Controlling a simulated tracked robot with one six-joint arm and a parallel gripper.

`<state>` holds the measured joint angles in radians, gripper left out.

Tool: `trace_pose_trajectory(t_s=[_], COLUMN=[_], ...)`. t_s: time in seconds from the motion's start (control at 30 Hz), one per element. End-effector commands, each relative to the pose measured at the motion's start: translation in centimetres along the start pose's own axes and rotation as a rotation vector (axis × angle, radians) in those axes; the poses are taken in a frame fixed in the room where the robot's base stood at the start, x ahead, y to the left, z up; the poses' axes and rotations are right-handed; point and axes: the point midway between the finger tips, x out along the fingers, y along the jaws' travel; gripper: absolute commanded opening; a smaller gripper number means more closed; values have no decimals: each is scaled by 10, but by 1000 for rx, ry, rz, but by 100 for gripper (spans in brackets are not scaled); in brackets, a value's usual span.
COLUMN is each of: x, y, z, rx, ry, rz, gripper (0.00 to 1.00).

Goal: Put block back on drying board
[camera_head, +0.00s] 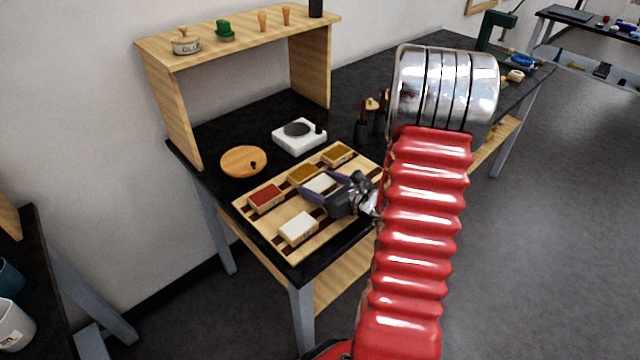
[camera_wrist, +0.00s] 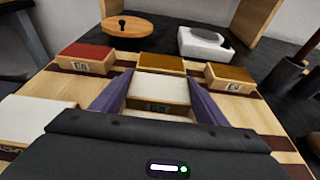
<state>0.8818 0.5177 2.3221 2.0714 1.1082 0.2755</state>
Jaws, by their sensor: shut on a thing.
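The drying board (camera_head: 275,238) is a light wooden board with dark strips, lying on the black tabletop. My gripper (camera_head: 328,186) is over its middle, shut on a white-topped block (camera_head: 320,182). In the wrist view that block (camera_wrist: 159,88) sits between the two purple fingers (camera_wrist: 155,95), with a dark label on its near side. Whether it touches the board cannot be told. On the board are a red block (camera_head: 265,198), an ochre block (camera_head: 303,173), another ochre block (camera_head: 337,154) and a white block (camera_head: 298,229). My gripper hides part of the board's right side.
A round wooden disc with a dark knob (camera_head: 243,161) and a white device with a dark round plate (camera_head: 298,136) stand behind the board. A wooden shelf (camera_head: 240,35) holds small tools. Dark holders (camera_head: 362,128) stand to the right. Bare black tabletop (camera_head: 225,130) shows under the shelf.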

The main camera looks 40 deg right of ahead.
Motion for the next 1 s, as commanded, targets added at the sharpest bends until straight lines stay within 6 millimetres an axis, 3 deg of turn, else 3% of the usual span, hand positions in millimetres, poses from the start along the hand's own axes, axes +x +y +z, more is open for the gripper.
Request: trace_pose_trajectory(t_s=[0.27,0.3,0.53,0.87,1.0], x=[0,0,0,0,-9], y=[0,0,0,0,-1], z=[-2,-2,-1,0,0], rx=[1,1,1,0,1], ry=[0,0,0,0,0], rz=[-1,-1,-1,-1,-3], gripper=[44,69,85,86,86])
